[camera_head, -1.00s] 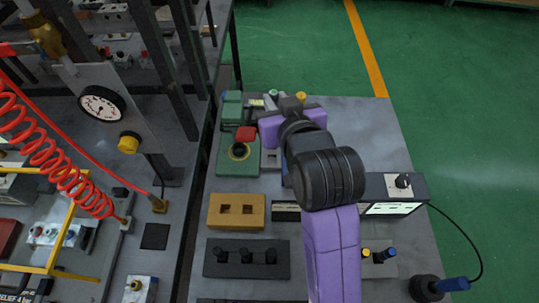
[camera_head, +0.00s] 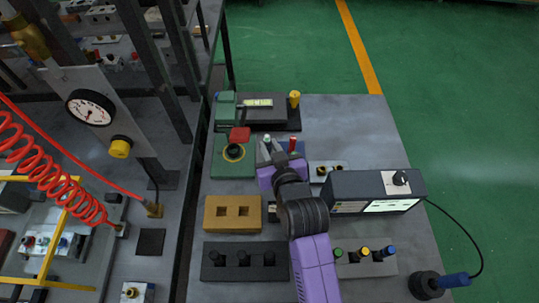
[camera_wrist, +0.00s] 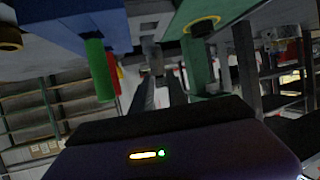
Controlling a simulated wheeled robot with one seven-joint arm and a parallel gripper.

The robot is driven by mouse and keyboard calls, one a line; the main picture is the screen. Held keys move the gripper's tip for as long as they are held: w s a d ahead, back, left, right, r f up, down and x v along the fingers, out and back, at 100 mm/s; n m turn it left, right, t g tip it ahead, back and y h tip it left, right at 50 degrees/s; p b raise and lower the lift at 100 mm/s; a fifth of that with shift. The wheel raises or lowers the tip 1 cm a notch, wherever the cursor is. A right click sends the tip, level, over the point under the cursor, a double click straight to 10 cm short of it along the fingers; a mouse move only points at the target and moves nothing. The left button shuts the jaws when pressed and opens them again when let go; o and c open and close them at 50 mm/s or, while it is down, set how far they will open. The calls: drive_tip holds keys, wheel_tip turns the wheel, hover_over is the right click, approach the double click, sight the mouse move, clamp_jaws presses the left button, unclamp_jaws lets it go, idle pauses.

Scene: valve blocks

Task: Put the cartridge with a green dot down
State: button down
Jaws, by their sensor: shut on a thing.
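My gripper (camera_head: 271,150) is shut on a slim cartridge with a pale green tip (camera_head: 266,139). In the wrist view my fingers (camera_wrist: 158,88) close on a grey part, and the dot is not clear there. The gripper is between the green box (camera_head: 226,171) and a blue block (camera_wrist: 84,22). The block bears a red-topped cartridge (camera_head: 292,145) and a green cylinder (camera_wrist: 98,70). My gripper hides what lies directly below; I cannot tell if the cartridge touches anything. Another green-topped piece (camera_head: 338,252) stands in a front-right rack (camera_head: 352,270).
A grey box with a knob (camera_head: 374,191) stands right of my arm. A dark stand with a yellow cap (camera_head: 294,99) is behind. The table's back right is clear.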

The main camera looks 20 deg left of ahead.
drive_tip(key=shift+f, duration=2.2)
drive_tip(key=shift+f, duration=0.1)
drive_tip(key=c, duration=1.3)
unclamp_jaws()
drive_tip(key=v, duration=1.2)
drive_tip(key=shift+b, duration=0.3)
